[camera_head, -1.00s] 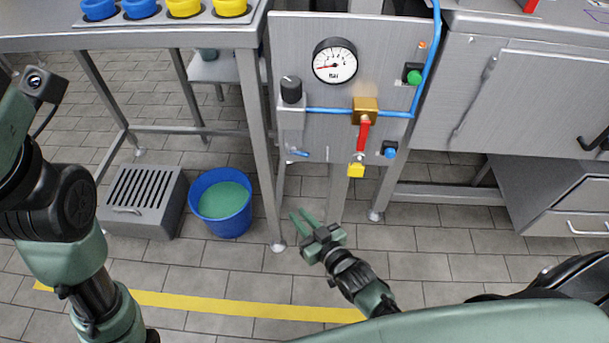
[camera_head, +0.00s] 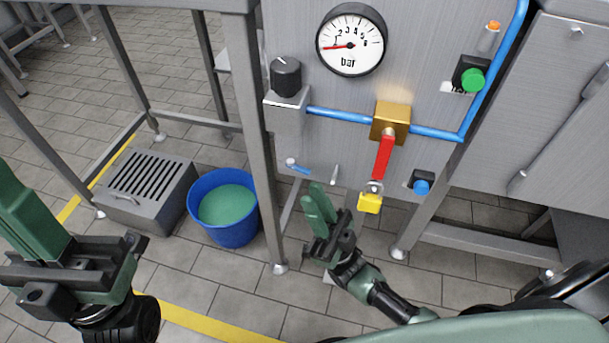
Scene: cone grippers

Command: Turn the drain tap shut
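The likely drain tap is a small blue lever (camera_head: 300,168) low on the left of the steel panel (camera_head: 290,210), below the black-knobbed unit. It slants slightly down to the right, nearly level. My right gripper (camera_head: 314,190) is just below and right of it, its two green fingers pointing up toward the panel. The fingers look slightly apart with nothing seen between them, and I see no contact with the lever. My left gripper (camera_head: 35,215) is at the lower left, far from the panel; its finger gap is not clear.
A red lever (camera_head: 383,157) with a yellow padlock (camera_head: 369,203) hangs right of my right gripper. A gauge (camera_head: 350,40), a green button (camera_head: 473,81) and a blue button (camera_head: 421,186) are on the panel. A blue bucket (camera_head: 230,232) and a grated box (camera_head: 150,195) stand on the floor.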

